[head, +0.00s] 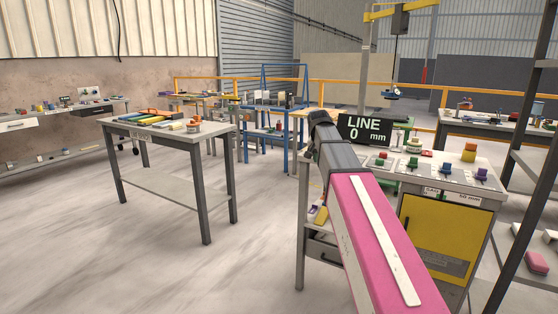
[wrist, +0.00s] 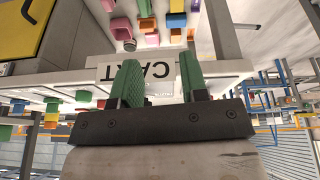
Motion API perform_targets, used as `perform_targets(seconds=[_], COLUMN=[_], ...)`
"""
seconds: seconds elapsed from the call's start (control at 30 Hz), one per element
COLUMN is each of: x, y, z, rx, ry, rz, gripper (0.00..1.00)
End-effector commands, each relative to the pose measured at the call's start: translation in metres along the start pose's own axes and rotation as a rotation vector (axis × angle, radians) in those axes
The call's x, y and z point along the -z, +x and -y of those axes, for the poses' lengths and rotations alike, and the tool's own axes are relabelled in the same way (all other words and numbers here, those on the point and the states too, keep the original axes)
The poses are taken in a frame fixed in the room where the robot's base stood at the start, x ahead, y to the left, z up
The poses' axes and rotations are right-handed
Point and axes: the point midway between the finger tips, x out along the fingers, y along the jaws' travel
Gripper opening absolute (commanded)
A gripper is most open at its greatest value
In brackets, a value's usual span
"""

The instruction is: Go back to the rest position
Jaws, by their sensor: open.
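My gripper (wrist: 160,63) shows in the wrist view with two green-padded fingers apart and nothing between them. In the head view my pink arm reaches up and left from the bottom right, in front of the bench with the yellow cabinet (head: 433,235). The arm's dark end is beside the black LINE 0 mm sign (head: 364,130); the fingers are hidden there. The wrist picture looks upside down.
Coloured pieces (head: 469,152) stand on the bench top behind my arm. A grey table (head: 212,130) with coloured items stands at left. A dark-posted shelf (head: 515,190) stands close at right. The floor (head: 180,270) between table and bench is clear.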

Motion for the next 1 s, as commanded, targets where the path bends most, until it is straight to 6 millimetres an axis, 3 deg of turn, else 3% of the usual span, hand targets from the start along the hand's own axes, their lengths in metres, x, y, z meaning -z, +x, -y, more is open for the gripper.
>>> perform_targets(seconds=[0.3,0.5,0.8,1.0], x=[-0.082,-0.139,-0.231,-0.29], y=[0.1,0.156,0.223,0.254], z=[-0.024,-0.043,-0.075,-0.096], rx=[0.012,0.028,0.06,0.084], ry=[-0.126,-0.206,-0.316,-0.379], rz=[0.086,0.142,0.223,0.273], gripper=[0.4,0.4,0.4,0.4])
